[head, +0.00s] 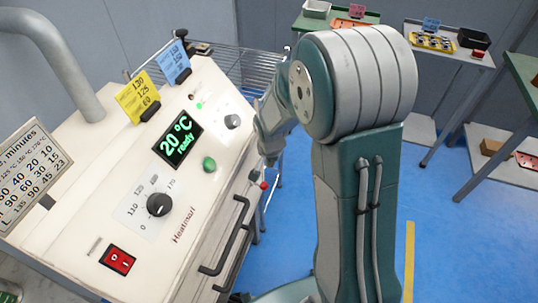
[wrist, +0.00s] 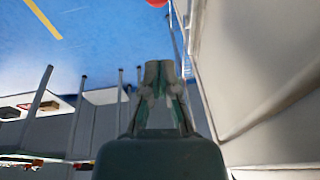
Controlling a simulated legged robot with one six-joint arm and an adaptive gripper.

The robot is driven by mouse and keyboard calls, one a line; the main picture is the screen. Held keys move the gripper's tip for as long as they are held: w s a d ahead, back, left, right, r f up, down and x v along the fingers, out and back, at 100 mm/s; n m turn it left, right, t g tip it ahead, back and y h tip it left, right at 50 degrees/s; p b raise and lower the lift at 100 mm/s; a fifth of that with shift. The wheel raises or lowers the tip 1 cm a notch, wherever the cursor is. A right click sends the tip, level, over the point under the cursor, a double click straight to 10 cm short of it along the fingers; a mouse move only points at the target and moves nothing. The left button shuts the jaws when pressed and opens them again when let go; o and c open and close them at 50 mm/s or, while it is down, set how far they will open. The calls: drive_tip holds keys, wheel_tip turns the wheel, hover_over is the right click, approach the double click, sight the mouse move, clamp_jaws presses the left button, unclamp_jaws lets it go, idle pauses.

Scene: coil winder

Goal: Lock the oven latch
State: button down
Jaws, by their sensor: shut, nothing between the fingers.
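The cream oven (head: 190,215) fills the left of the head view, its display reading 20 °C ready. A black door handle (head: 228,240) runs along its front edge. Beyond the handle, a small lever with a red knob (head: 263,185) sticks out from the front; it looks like the latch. My gripper (head: 270,158) is just above the red knob in the head view, small and partly merged with the arm. In the wrist view my gripper (wrist: 160,68) is shut and empty, and a red round end (wrist: 157,2) shows at the top edge, apart from the fingertips.
The oven's pale side (wrist: 255,65) rises close to the right of the gripper in the wrist view. A wire rack (head: 240,65) is behind the oven. Tables with trays (head: 432,42) stand at the back right. Blue floor (head: 460,240) is clear at right.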

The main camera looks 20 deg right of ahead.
sight(264, 183)
drive_tip(key=f, duration=0.1)
drive_tip(key=a+f, duration=0.1)
drive_tip(key=f, duration=0.1)
drive_tip(key=s+f, duration=0.1)
drive_tip(key=f, duration=0.1)
drive_tip(key=shift+a+f, duration=0.25)
drive_tip(key=shift+a, duration=0.05)
drive_tip(key=shift+s+d+f, duration=0.1)
drive_tip(key=shift+s+f, duration=0.05)
drive_tip(key=shift+f, duration=0.15)
drive_tip(key=shift+s+f, duration=0.2)
drive_tip(key=shift+s, duration=0.05)
drive_tip(key=shift+a, duration=0.45)
drive_tip(key=v, duration=1.3)
drive_tip(key=shift+d, duration=0.25)
